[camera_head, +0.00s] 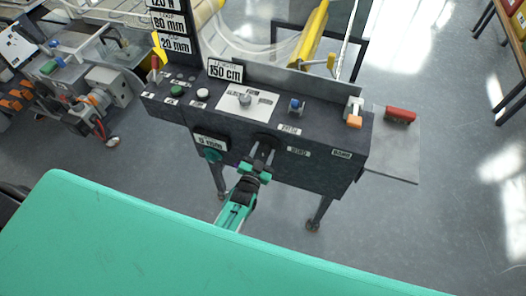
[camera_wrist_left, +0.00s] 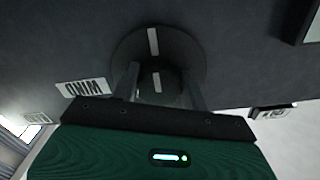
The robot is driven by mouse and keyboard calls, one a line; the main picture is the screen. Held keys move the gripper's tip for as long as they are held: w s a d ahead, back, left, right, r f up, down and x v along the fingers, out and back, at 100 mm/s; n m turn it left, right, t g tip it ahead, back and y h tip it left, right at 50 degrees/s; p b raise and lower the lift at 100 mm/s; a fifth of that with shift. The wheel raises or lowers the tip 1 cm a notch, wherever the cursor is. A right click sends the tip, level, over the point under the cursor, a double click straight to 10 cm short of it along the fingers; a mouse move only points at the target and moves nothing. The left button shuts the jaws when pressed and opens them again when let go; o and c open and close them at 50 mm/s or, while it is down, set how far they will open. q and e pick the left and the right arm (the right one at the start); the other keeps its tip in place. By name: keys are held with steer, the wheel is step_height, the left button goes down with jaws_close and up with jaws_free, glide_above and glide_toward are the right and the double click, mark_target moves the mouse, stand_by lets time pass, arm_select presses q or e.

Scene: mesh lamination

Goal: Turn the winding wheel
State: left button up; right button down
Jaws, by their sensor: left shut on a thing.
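The winding wheel (camera_wrist_left: 190,48) is a dark round disc with a white mark, on the front face of the dark control box (camera_head: 330,172). In the wrist view its smaller hub, also with a white mark, sits between my fingers. In the head view the wheel (camera_head: 268,139) is mostly hidden behind my left gripper. My left gripper (camera_head: 263,154) reaches up to the box front and is shut on the wheel's hub; it also shows in the wrist view (camera_wrist_left: 162,88). My right gripper is not in view.
A WIND label (camera_wrist_left: 84,88) sits beside the wheel. The box top carries a dial (camera_head: 245,99), buttons, a blue switch (camera_head: 295,106) and an orange-tipped lever (camera_head: 354,116). A teal knob (camera_head: 212,155) is left of my gripper. A red-handled plate (camera_head: 398,150) extends at right.

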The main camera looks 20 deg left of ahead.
arm_select(q)
steer(key=shift+f, duration=0.1)
steer(key=o, duration=1)
steer(key=shift+s+a+b, duration=0.15)
steer(key=shift+s+b, duration=0.5)
steer(key=shift+s, duration=2.8)
steer(key=shift+s+a+b, duration=0.1)
steer(key=shift+s+b, duration=0.55)
steer(key=shift+s, duration=2.8)
